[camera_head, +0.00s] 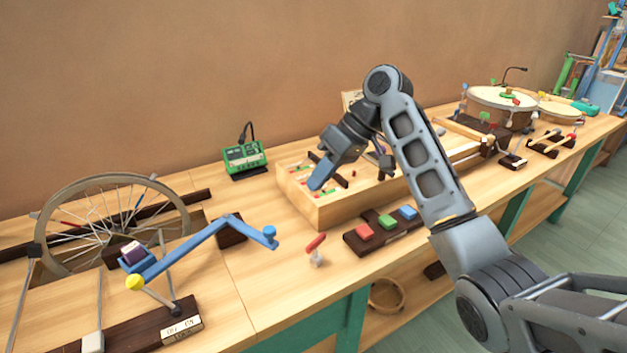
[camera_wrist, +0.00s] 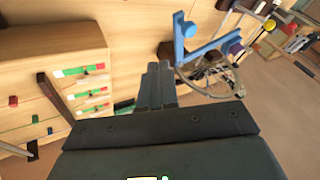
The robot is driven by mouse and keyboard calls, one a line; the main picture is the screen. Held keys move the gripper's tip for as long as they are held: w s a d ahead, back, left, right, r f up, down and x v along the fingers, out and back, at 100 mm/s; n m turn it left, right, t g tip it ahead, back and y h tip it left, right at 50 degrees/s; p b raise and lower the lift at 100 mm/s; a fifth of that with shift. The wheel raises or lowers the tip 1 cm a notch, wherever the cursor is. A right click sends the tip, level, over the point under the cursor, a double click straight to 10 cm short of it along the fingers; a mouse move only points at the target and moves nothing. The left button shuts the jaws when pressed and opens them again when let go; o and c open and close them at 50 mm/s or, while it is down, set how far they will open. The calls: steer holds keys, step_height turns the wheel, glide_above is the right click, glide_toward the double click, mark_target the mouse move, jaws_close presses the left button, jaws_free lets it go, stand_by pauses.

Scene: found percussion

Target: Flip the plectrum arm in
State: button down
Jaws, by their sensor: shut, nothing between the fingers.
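A blue lever arm (camera_head: 195,247), which looks like the plectrum arm, stands on a post at the left of the bench, in front of a spoked wheel (camera_head: 70,212). It has a blue knob at its right end and a yellow ball at its lower left end. In the wrist view the blue arm (camera_wrist: 207,47) shows right of the fingers, with the wheel behind it. My gripper (camera_head: 318,183) is above the wooden box, right of the blue knob and apart from it. It is shut and empty; its fingers show mid-frame in the wrist view (camera_wrist: 160,82).
The wooden box (camera_head: 325,215) with small coloured levers is below my gripper. A green device (camera_head: 244,157) stands behind. A red-handled lever (camera_head: 316,243) and a block with red, green and blue buttons (camera_head: 388,223) are at the front edge. Drums (camera_head: 502,96) stand far right.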

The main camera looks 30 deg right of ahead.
steer(key=a+f, duration=0.6)
steer(key=a, duration=0.1)
steer(key=shift+w+a+f+p, duration=0.2)
steer(key=shift+a+f+p, duration=0.1)
steer(key=shift+a+p, duration=0.1)
